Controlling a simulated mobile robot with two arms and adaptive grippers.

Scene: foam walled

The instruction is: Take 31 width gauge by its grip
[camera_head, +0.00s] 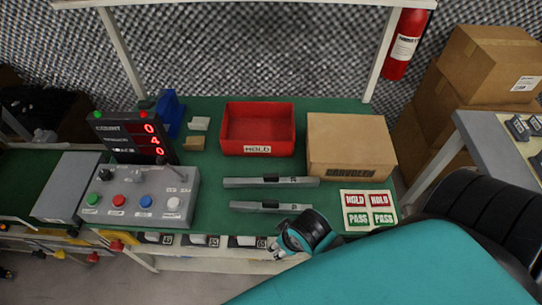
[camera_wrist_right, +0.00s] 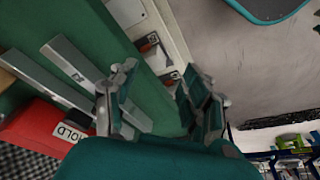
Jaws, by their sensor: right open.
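Two long grey bar gauges lie side by side on the green bench, an upper gauge (camera_head: 270,182) and a shorter lower gauge (camera_head: 268,207) in the head view. Each has a small dark mark near its right part; the numbers are too small to read, so I cannot tell which is 31. In the right wrist view the two gauges (camera_wrist_right: 50,80) show at the left. My right gripper (camera_head: 288,243) is open and empty, at the bench's front edge, below and right of the lower gauge. Its spread fingers (camera_wrist_right: 158,105) are apart from both gauges. My left gripper is not in view.
A red HOLD bin (camera_head: 258,147) and a cardboard box (camera_head: 350,160) stand behind the gauges. A HOLD/PASS card (camera_head: 369,210) lies right of them. A grey button box (camera_head: 138,200) and counter display (camera_head: 135,138) stand left. Posts rise at the bench's back corners.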

